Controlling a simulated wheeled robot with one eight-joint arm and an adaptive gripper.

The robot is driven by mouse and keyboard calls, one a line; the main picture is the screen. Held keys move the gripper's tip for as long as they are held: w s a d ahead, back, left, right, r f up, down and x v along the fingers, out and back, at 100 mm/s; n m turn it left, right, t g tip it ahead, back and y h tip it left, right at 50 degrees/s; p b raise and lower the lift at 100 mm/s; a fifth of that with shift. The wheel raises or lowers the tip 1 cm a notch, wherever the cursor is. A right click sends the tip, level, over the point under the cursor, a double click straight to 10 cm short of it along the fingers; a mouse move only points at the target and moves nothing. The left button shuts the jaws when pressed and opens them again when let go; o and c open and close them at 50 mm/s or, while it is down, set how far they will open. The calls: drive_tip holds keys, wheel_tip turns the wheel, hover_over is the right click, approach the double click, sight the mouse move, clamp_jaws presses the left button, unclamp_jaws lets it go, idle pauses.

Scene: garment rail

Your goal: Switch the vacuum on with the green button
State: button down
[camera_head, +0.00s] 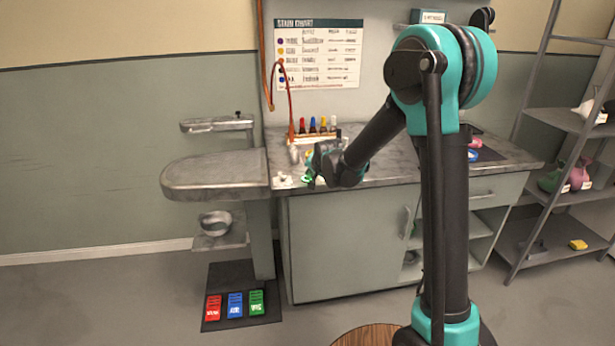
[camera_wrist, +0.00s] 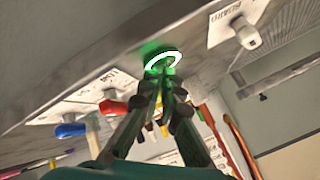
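The green button (camera_wrist: 163,60) shows in the wrist view on the grey metal surface, with a bright white ring and a green glow around it. In the head view a small green spot (camera_head: 306,180) shows beside my gripper at the counter's front left. My gripper (camera_wrist: 165,84) has its fingertips together right at the lower edge of the lit ring. They overlap the ring in the picture, and I cannot tell whether they touch it. Nothing shows between the fingers. In the head view my gripper (camera_head: 318,172) is low over the counter (camera_head: 375,172), its tips partly hidden.
In the wrist view, a white knob (camera_wrist: 247,32) is to the right, and red (camera_wrist: 113,107) and blue (camera_wrist: 70,130) handles are to the left. A rack of coloured bottles (camera_head: 313,134) stands behind my gripper. Red, blue and green pedals (camera_head: 256,302) lie on the floor.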

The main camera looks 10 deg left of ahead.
drive_tip(key=shift+a+r, duration=0.1)
drive_tip(key=shift+a, duration=0.1)
drive_tip(key=shift+r, duration=3.05)
drive_tip(key=c, duration=2.3)
unclamp_jaws()
